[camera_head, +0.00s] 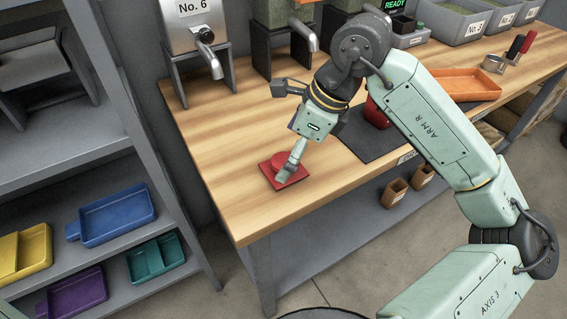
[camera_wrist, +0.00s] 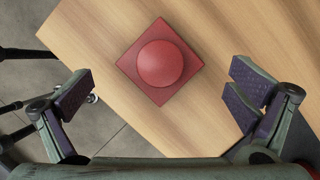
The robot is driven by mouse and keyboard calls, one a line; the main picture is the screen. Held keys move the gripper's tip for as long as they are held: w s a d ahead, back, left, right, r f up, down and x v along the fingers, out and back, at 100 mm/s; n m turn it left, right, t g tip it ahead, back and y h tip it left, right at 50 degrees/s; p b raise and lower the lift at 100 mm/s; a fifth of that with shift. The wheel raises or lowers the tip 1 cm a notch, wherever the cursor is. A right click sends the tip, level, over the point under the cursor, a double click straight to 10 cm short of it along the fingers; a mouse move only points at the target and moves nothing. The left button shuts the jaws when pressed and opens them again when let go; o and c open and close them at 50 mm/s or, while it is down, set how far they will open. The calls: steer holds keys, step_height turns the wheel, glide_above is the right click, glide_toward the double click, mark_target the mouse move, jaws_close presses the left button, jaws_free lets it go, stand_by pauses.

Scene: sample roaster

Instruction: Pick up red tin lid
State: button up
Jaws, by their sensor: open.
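The red tin lid (camera_wrist: 160,63) is a round, domed red piece. It rests on a darker red square mat (camera_wrist: 131,63) on the wooden table. In the head view the lid (camera_head: 279,159) and the mat (camera_head: 268,171) are near the table's front left corner, partly hidden by my gripper. My gripper (camera_head: 287,175) reaches down over them. In the wrist view my gripper's two fingers (camera_wrist: 158,93) are spread wide, with nothing between their pads. The lid lies ahead of the fingers, between their lines. I cannot tell the exact height above it.
The wooden table (camera_head: 222,157) is bare around the mat. A dark mat (camera_head: 372,140) with a red container (camera_head: 377,113) lies to the right, partly behind my arm. Dispensers with spouts (camera_head: 213,68) stand along the back. An orange tray (camera_head: 468,85) is farther right. Shelves with coloured trays (camera_head: 117,215) stand left.

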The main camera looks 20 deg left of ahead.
mark_target(284, 162)
steer(key=shift+p+x, duration=0.45)
steer(key=shift+x, duration=1.45)
steer(key=shift+c, duration=0.5)
steer(key=c, duration=0.9)
steer(key=shift+s+f, duration=0.1)
steer(key=shift+s, duration=0.1)
steer(key=c, duration=0.5)
